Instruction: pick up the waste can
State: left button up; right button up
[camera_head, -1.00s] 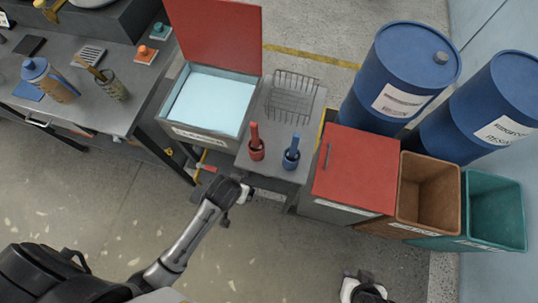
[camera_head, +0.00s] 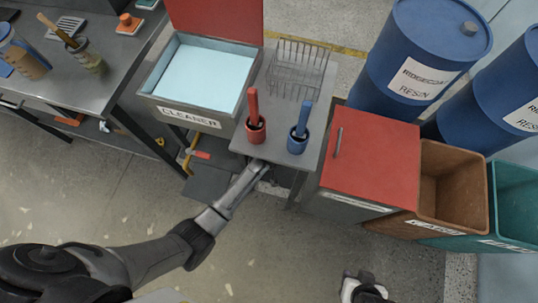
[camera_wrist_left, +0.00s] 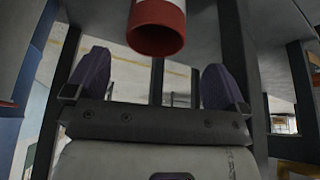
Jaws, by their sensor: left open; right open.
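No object in view has a clearly readable waste label, so I cannot tell for sure which is the waste can. In the left wrist view, a red-ended, whitish cylinder (camera_wrist_left: 156,32) hangs into the top of the picture, ahead of and between my left gripper's fingers, apart from them. My left gripper (camera_wrist_left: 157,78) is open and empty. In the head view its arm reaches under the small grey table (camera_head: 275,155), which hides the gripper. My right gripper (camera_head: 365,288) is at the bottom edge, partly cut off, with nothing seen in it.
The cleaner tank (camera_head: 180,112) stands left. A red-lidded box (camera_head: 370,155), brown bin (camera_head: 453,175), teal bin (camera_head: 515,205) and blue drums (camera_head: 425,50) stand right. Floor in front is clear.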

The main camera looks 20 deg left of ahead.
pick_arm(q)
jog(key=d+b+x, duration=0.1)
jog(key=b+x, duration=0.3)
jog(key=x, duration=0.3)
jog(key=shift+w+a, duration=0.2)
jog(key=shift+a, duration=0.15)
jog(key=shift+f, duration=0.1)
jog(key=shift+c, duration=0.2)
jog(key=c, duration=1.2)
jog(key=shift+o, duration=0.2)
